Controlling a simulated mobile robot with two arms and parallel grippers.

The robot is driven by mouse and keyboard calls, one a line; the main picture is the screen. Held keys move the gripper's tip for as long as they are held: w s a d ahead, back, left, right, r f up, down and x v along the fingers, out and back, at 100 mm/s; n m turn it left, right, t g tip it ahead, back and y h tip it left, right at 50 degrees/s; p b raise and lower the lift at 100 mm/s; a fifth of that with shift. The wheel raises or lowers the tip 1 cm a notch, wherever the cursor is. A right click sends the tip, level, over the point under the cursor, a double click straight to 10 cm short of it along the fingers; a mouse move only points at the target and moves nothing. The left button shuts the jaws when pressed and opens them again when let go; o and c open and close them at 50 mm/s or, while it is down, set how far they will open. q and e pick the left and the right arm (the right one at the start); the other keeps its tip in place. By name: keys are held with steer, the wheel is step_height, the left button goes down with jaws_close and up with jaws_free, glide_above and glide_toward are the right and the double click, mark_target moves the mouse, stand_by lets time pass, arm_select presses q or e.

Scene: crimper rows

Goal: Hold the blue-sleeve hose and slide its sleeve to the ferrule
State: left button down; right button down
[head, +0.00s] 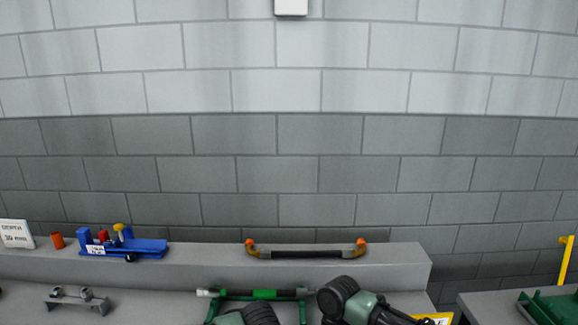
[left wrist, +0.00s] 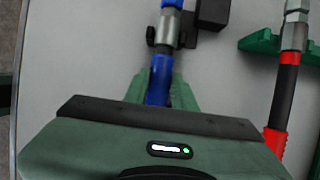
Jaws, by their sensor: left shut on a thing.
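In the left wrist view the blue-sleeve hose runs up and down the picture. Its blue sleeve (left wrist: 158,82) shows just beyond my gripper, and a silver metal ferrule (left wrist: 168,30) sits above it in a dark holder, with another blue part at the top edge. My left gripper (left wrist: 168,92) has green fingers around the blue part, shut on the hose; its body hides the hose below. In the head view parts of my arms show at the bottom edge, but neither gripper's fingertips can be made out.
A red-sleeve hose (left wrist: 277,140) lies to the right in the wrist view, on a green stand (left wrist: 258,42). In the head view a green-banded hose (head: 262,294), a black bar with orange ends (head: 305,252) and a blue fixture (head: 140,246) line the bench and ledge.

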arm_select(q)
steer(key=shift+a, duration=0.6)
steer(key=c, duration=1.1)
jaws_free()
steer(key=shift+o, duration=0.2)
steer(key=v, duration=1.2)
arm_select(e)
steer(key=c, duration=1.1)
jaws_free()
steer(key=shift+c, duration=0.2)
